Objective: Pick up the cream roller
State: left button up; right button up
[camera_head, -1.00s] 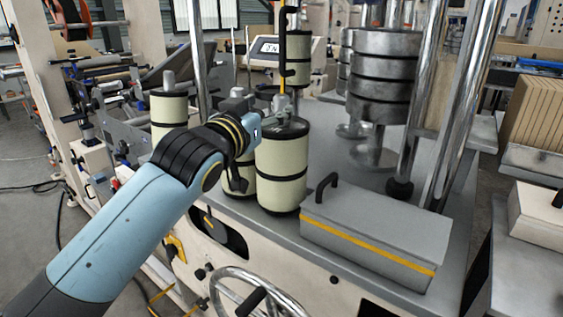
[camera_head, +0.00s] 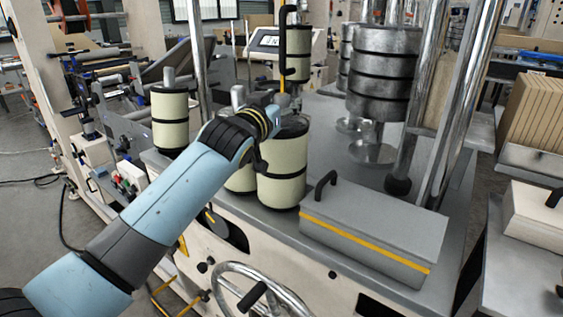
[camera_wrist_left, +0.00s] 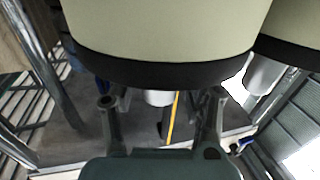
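Several cream rollers with black bands stand upright on the grey machine deck. The front one (camera_head: 283,170) is closest to my left gripper (camera_head: 274,108), which is at its top end. Another roller (camera_head: 240,180) is partly hidden behind my arm, one (camera_head: 170,122) stands at the left, and one (camera_head: 297,48) stands at the back. In the left wrist view, a large cream roller (camera_wrist_left: 160,30) with a black end band fills the top. The fingers of my left gripper (camera_wrist_left: 162,108) are apart there, with a pale stub (camera_wrist_left: 159,98) visible between them. My right gripper is out of view.
A grey box (camera_head: 372,225) with a black handle and yellow stripe lies right of the rollers. Stacked metal discs (camera_head: 384,75) and chrome posts (camera_head: 438,120) stand behind it. A handwheel (camera_head: 258,290) is at the front. Some deck right of the front roller is bare.

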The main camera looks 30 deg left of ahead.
pick_arm(q)
grip_shut()
jog(key=shift+w+r, duration=0.1)
jog(key=shift+r, duration=0.05)
